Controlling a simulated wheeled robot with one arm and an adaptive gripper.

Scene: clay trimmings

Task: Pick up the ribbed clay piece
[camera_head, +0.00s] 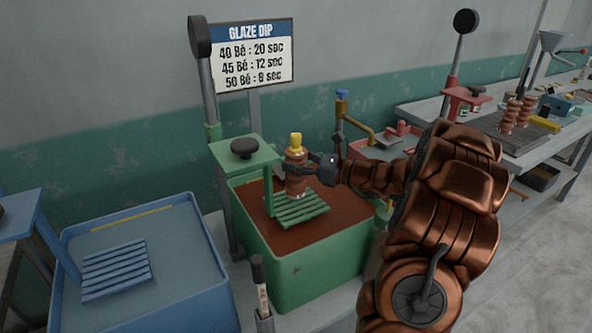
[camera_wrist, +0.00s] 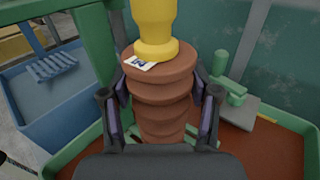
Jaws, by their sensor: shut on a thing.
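The ribbed clay piece (camera_head: 296,178) is a brown stack of rounded rings with a yellow knob (camera_head: 295,142) on top. It stands upright over a green slatted rack (camera_head: 312,208) in the green glaze tank (camera_head: 318,272). My gripper (camera_head: 311,168) reaches in from the right and is shut on the piece. In the wrist view the ribbed piece (camera_wrist: 163,92) sits between both dark fingers, with a small white marked tag (camera_wrist: 139,63) near its top. I cannot tell whether its base touches the rack.
A blue tank (camera_head: 190,290) with a slatted rack stands at the left. The green post and arm (camera_head: 241,150) rise close beside the piece. A glaze dip sign (camera_head: 253,58) is behind. Other ribbed pieces (camera_head: 509,115) stand on the bench at the right.

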